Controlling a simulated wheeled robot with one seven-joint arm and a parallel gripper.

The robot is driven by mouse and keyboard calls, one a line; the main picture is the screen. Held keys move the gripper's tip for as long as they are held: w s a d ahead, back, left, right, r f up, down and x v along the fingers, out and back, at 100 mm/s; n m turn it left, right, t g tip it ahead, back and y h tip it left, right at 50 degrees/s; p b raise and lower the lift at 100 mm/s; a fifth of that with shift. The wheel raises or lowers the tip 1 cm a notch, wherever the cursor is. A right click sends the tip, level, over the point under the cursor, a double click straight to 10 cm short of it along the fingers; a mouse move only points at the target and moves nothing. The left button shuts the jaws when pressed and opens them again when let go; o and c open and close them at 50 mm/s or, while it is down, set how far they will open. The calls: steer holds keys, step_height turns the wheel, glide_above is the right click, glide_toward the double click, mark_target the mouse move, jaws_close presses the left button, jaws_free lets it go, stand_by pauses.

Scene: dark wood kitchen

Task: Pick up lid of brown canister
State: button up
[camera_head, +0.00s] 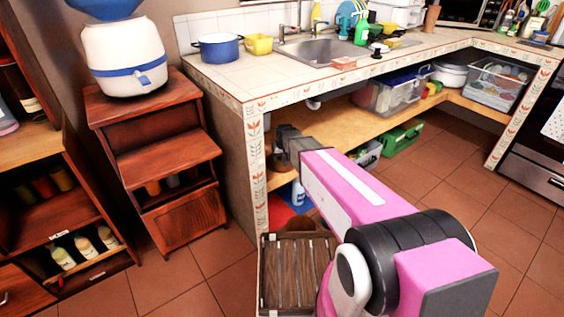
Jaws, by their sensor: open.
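My gripper (280,146) is the dark end of my pink arm, by the front corner of the tiled counter and the shelf under it. Its fingers are small and dark here, with nothing visibly held between them. A small brown cylinder (432,18) stands at the back of the counter, far to the right of my gripper. I cannot tell whether it is the brown canister, and no lid can be made out on it. No other brown canister is clearly visible.
A blue pot (219,47) and yellow container (259,44) stand left of the sink (322,48). A wooden cabinet (165,165) carries a white water dispenser (127,60). A slatted crate (283,275) is on the floor beside my arm. Tiled floor lies open at right.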

steer(key=shift+f, duration=0.1)
steer(key=c, duration=1)
